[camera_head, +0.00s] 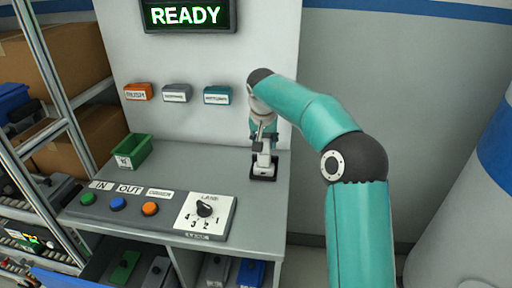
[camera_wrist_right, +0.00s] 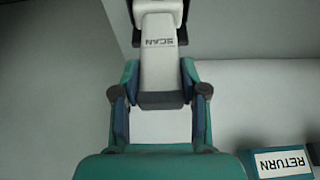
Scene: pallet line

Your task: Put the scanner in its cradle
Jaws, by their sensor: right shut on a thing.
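The scanner (camera_head: 264,157) is pale grey-white and stands about upright at the right end of the grey counter. The black cradle (camera_head: 263,177) is at its lower end; I cannot tell whether the scanner is fully seated in it. My right gripper (camera_head: 263,133) is above the counter, shut on the upper part of the scanner. In the right wrist view the scanner (camera_wrist_right: 159,65), marked SCAN, lies between the fingers of my right gripper (camera_wrist_right: 160,95), and dark cradle parts show around its far end. My left gripper is not in view.
A panel with buttons and a lane dial (camera_head: 205,210) lies on the counter's front left. A green bin (camera_head: 132,151) stands at the back left. Three labelled boxes, one teal (camera_head: 217,95), are on the wall below the READY display (camera_head: 187,15). The counter's middle is clear.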

